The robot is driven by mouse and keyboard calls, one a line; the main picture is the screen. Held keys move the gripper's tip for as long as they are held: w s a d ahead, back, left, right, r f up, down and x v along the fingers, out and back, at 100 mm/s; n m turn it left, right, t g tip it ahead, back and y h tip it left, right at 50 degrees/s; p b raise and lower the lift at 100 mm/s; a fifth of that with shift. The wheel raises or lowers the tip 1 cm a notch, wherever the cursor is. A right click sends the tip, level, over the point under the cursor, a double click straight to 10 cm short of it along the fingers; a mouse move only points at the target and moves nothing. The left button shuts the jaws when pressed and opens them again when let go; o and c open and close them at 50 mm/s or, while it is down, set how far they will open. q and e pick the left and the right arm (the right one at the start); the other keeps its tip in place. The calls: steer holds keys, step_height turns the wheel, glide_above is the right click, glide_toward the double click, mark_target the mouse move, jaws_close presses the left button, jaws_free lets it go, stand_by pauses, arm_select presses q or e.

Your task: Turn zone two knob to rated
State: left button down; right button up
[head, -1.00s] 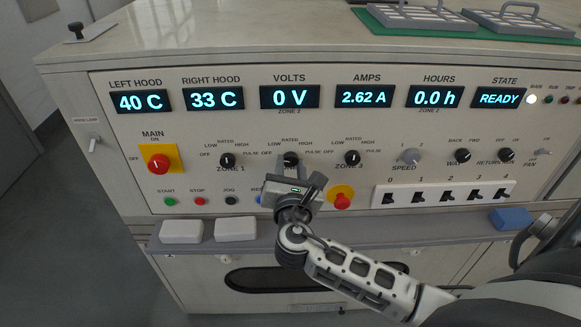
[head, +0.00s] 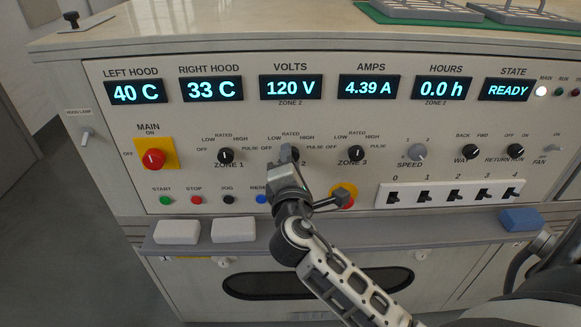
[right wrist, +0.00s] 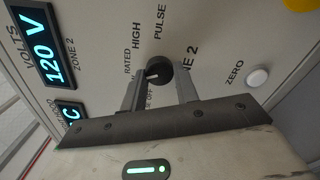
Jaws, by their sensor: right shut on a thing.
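The zone two knob (right wrist: 158,72) is black and round with a white pointer mark. In the right wrist view the mark points left, to the RATED side of the dial; LOW is hidden, so the exact position is hard to tell. My right gripper (head: 289,156) is shut on this knob, one finger on each side, as the right wrist view shows (right wrist: 156,88). In the head view the gripper covers most of the knob. The volts display (head: 290,88) reads 120 V for zone 2, and the amps display (head: 369,88) reads 4.39 A. My left gripper is not in view.
The zone 1 knob (head: 225,156) and zone 3 knob (head: 357,153) sit close on either side. A ledge with two white blocks (head: 177,232) runs below the panel.

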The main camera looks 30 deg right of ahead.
arm_select(q)
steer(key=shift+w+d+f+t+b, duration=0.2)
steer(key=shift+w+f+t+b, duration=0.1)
steer(key=shift+b, duration=0.75)
arm_select(e)
steer(key=shift+m, duration=2.4)
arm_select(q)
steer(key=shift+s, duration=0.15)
arm_select(e)
steer(key=o, duration=1)
